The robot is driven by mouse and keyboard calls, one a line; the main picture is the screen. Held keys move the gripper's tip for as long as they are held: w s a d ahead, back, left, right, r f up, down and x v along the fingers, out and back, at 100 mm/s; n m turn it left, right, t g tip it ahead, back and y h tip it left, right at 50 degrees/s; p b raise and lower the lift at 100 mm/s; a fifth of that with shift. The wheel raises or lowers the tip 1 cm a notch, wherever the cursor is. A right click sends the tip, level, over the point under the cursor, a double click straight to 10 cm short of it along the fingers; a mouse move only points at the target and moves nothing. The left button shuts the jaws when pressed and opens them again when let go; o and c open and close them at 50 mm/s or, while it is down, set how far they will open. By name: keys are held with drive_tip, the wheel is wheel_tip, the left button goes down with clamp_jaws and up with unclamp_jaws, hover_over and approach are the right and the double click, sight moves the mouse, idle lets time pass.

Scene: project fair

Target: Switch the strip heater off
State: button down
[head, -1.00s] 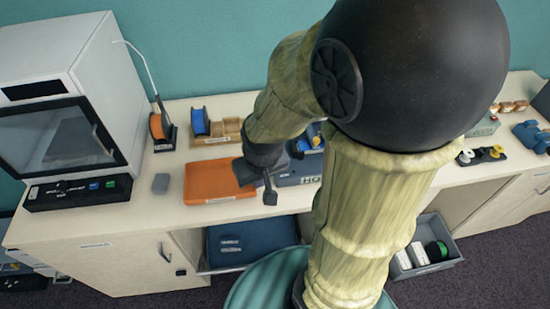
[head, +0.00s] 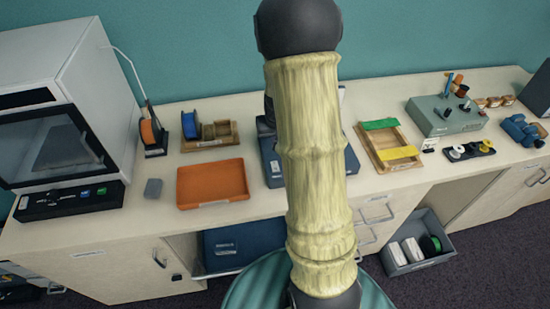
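A blue-grey box (head: 273,172) stands on the counter right of the orange tray and is mostly hidden behind my arm. It may be the strip heater; its switch and any lamp on it are hidden. A grey-green control box (head: 446,115) with dark knobs stands farther right on the counter. I cannot tell for sure which of the two is the heater. My arm runs upright through the middle of the view, and my gripper is hidden behind it.
An orange tray (head: 213,184) lies left of the blue-grey box. A white cabinet machine (head: 88,75) stands at the far left with a black switch panel (head: 70,200) before it. A wooden frame (head: 375,157) with green and yellow strips lies to the right. An open grey bin (head: 418,262) sits below.

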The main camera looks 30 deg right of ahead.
drive_tip(key=shift+w+d+f, duration=0.2)
drive_tip(key=shift+d, duration=0.15)
drive_tip(key=p, duration=0.4)
hover_over(274, 163)
drive_tip(key=f, duration=0.7)
drive_tip(key=s+f, duration=0.1)
drive_tip(key=f, duration=0.3)
drive_tip(key=shift+f, duration=0.35)
drive_tip(key=shift+x, duration=0.95)
drive_tip(key=shift+s, duration=0.15)
drive_tip(key=shift+f, duration=0.1)
